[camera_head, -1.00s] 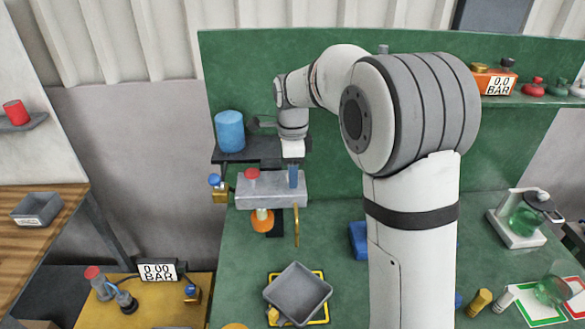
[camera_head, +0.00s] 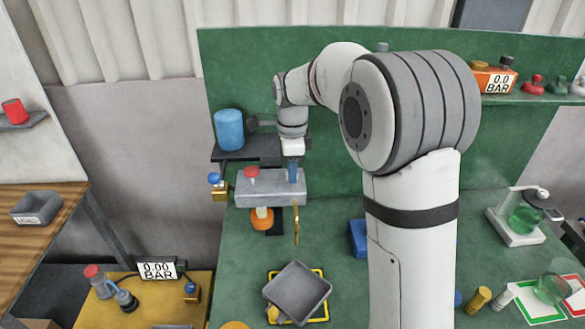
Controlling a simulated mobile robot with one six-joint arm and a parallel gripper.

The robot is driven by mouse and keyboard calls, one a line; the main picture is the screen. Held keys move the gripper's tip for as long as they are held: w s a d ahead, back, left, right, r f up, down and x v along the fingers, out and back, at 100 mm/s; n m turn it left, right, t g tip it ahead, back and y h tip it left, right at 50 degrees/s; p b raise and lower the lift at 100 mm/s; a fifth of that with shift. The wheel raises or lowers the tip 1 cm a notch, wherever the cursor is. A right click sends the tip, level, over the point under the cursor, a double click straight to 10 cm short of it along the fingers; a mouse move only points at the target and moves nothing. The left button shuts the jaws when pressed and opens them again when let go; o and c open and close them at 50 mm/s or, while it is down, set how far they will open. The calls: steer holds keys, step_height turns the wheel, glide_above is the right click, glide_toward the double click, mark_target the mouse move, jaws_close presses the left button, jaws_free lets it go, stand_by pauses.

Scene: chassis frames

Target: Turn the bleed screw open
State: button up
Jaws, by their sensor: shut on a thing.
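A grey block (camera_head: 270,187) is mounted at the front of a dark shelf at the back of the green bench. A red knob (camera_head: 251,172) stands on its left part. My gripper (camera_head: 293,163) points down at the block's right end. It is shut, with a slim blue piece directly below its white body; where fingers end and the bleed screw begins is too small to tell. The screw's head is hidden at the jaws. A thin brass-coloured piece (camera_head: 296,226) hangs below the block's right end, and an orange part (camera_head: 262,220) sits under its middle.
A blue cylinder (camera_head: 229,130) stands on the shelf left of my wrist. A blue-topped brass fitting (camera_head: 217,188) is left of the block. A grey tray (camera_head: 298,291) lies on the bench in front.

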steer(key=n+b, duration=0.1)
steer(key=n, duration=0.9)
steer(key=shift+b, duration=0.4)
steer(key=n, duration=0.9)
steer(key=shift+r+n+b, duration=0.1)
steer(key=shift+n+b, duration=0.3)
steer(key=o, duration=1)
